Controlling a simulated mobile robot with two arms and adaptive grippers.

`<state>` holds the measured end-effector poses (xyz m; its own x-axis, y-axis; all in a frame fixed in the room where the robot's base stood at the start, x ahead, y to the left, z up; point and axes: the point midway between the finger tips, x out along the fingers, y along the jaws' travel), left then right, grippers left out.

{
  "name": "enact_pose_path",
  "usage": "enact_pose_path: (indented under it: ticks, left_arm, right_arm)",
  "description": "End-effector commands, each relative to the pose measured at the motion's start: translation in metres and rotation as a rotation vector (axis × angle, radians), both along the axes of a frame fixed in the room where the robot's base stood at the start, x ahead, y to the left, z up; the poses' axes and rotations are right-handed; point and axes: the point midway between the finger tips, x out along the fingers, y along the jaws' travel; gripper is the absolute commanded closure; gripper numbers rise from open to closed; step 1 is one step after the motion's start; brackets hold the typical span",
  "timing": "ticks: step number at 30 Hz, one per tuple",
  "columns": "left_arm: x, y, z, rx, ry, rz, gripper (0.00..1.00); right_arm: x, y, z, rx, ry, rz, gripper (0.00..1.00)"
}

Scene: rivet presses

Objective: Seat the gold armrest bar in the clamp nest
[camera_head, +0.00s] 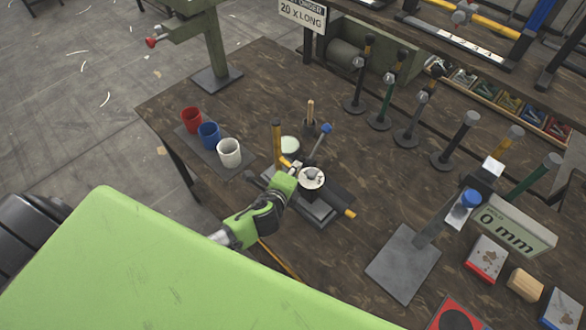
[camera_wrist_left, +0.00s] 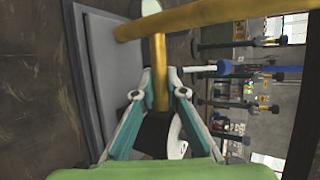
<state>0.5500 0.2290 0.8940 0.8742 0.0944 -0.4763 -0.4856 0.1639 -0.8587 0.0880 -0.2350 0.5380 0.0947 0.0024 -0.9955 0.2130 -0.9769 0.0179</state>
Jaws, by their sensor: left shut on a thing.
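The gold armrest bar (camera_head: 277,138) stands roughly upright at the far left side of the clamp fixture in the head view. In the left wrist view, its long gold length (camera_wrist_left: 215,14) crosses the top, and a shorter gold piece (camera_wrist_left: 159,80) runs from it between my fingers. My left gripper (camera_head: 290,172) is shut on this shorter piece; the wrist view shows both fingertips (camera_wrist_left: 160,90) against it. The clamp nest (camera_head: 318,212) has a grey stepped base, also in the wrist view (camera_wrist_left: 92,80). Whether the bar's lower end touches it is unclear. My right gripper is out of view.
A round white-topped part (camera_head: 311,178) and a blue-tipped lever (camera_head: 326,129) stand close to my left gripper. Red, blue and white cups (camera_head: 229,153) are left of it. Several upright tools (camera_head: 408,130) stand behind. Bare table (camera_head: 345,270) lies in front.

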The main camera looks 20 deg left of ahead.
Motion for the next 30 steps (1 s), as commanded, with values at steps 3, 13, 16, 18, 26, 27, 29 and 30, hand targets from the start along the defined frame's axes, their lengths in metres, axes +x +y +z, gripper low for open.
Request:
enact_pose_path:
  ticks: [3,13,16,18,26,27,29,30]
  left_arm:
    - [0.0020,-0.0034,0.0021,-0.006,-0.006,-0.006,1.00]
    - [0.0017,-0.0037,0.0025,-0.006,-0.009,-0.005,1.00]
    - [0.0014,-0.0030,0.0032,-0.005,-0.016,-0.004,1.00]
    - [0.0016,-0.0027,0.0036,-0.004,-0.016,-0.004,1.00]
    - [0.0015,-0.0027,0.0019,-0.005,-0.016,-0.004,1.00]
    - [0.0015,-0.0026,0.0010,-0.005,-0.015,-0.004,1.00]
    - [0.0014,-0.0026,-0.0007,-0.005,-0.015,-0.004,1.00]
    - [0.0014,-0.0026,-0.0020,-0.004,-0.015,-0.003,1.00]
  right_arm:
    - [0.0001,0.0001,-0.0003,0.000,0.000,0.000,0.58]
    - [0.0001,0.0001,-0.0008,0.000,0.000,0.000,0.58]
    - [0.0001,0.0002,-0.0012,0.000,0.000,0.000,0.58]
    - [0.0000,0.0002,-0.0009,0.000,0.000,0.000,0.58]
    - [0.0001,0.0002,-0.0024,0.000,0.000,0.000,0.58]
    - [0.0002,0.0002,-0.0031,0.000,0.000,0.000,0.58]
    - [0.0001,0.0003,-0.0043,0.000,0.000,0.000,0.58]
    - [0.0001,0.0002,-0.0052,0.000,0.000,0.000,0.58]
